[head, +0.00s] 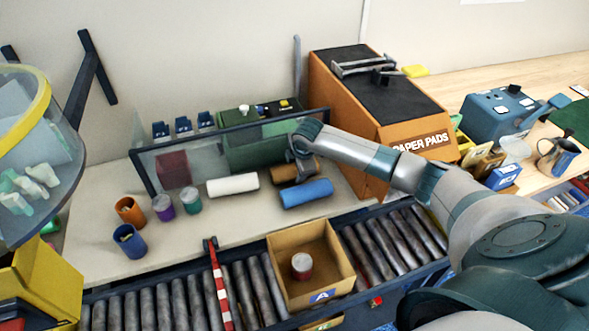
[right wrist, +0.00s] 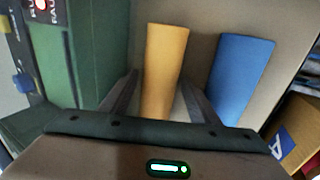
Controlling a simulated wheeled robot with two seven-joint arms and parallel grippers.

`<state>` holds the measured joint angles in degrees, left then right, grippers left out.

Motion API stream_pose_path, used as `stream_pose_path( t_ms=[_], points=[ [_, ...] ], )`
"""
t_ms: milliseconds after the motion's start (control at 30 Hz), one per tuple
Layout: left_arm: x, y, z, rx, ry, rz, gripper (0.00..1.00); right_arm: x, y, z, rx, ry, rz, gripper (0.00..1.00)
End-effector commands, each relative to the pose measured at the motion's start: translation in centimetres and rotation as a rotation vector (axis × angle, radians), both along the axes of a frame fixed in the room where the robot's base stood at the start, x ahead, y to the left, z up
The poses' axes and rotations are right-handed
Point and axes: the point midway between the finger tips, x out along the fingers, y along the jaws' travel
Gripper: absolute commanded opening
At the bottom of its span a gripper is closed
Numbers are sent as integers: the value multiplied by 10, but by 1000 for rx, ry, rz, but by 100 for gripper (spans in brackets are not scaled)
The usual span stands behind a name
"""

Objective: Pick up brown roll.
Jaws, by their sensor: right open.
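The brown roll (head: 284,174) lies on the light table in front of the green machine, partly hidden by my right gripper (head: 303,166) in the head view. In the right wrist view the brown roll (right wrist: 167,60) looks tan and lies lengthwise between the two fingers. The gripper is open over it, one finger on each side; whether they touch it I cannot tell. My left gripper is not in view.
A blue roll (head: 306,193) lies close beside the brown one, and a white roll (head: 232,184) lies to the left. The green machine (head: 250,150) is close behind. An open carton (head: 343,283) holding a can sits on the roller conveyor (head: 180,305) in front.

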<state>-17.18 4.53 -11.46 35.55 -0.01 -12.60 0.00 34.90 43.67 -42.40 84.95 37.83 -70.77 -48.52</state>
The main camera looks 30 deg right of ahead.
Motion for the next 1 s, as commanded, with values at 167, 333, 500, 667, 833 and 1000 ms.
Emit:
stream_pose_path(
  t_ms=[167, 333, 500, 667, 833, 1000],
  points=[
    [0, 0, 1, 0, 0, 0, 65, 2, -1, -5, -2, -1, 1, 56],
    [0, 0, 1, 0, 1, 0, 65, 2, -1, -5, 0, 0, 1, 56],
    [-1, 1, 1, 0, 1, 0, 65, 2, -1, -5, 0, 0, 1, 56],
    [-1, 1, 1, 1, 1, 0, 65, 2, -1, -5, 0, 0, 1, 32],
    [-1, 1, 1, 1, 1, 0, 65, 2, -1, -4, 0, -1, 0, 18],
    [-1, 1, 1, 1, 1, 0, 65, 2, -1, -3, 0, -1, 0, 18]
  ],
)
